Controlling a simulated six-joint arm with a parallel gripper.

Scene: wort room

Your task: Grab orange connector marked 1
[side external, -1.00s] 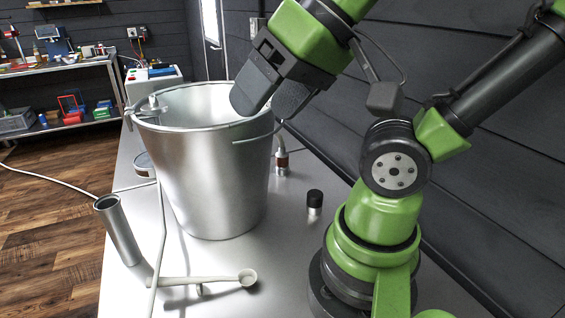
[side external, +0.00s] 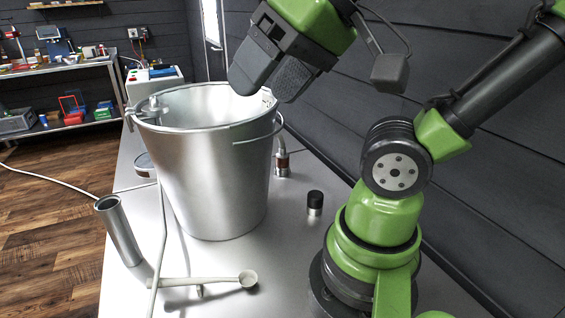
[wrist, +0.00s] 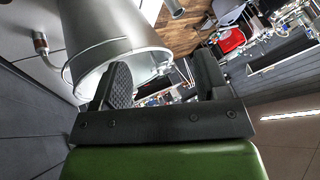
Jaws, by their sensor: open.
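A metal connector with a brownish-orange band (side external: 282,162) stands on the bench behind and right of the steel bucket (side external: 215,175), with a cable at its top. It also shows at the upper left of the wrist view (wrist: 40,42). A number on it is too small to read. My gripper (side external: 268,82) is open above the bucket's right rim, higher than the connector and apart from it. In the wrist view my gripper (wrist: 160,75) has nothing between its fingers, and the bucket (wrist: 110,40) lies just beyond the left finger.
A short black-capped cylinder (side external: 315,202) stands right of the bucket. A metal tube (side external: 120,232) and a pale ladle-like piece (side external: 205,280) are at the front left. A white cable (side external: 162,235) runs past the bucket. A dark wall (side external: 450,180) is behind my arm.

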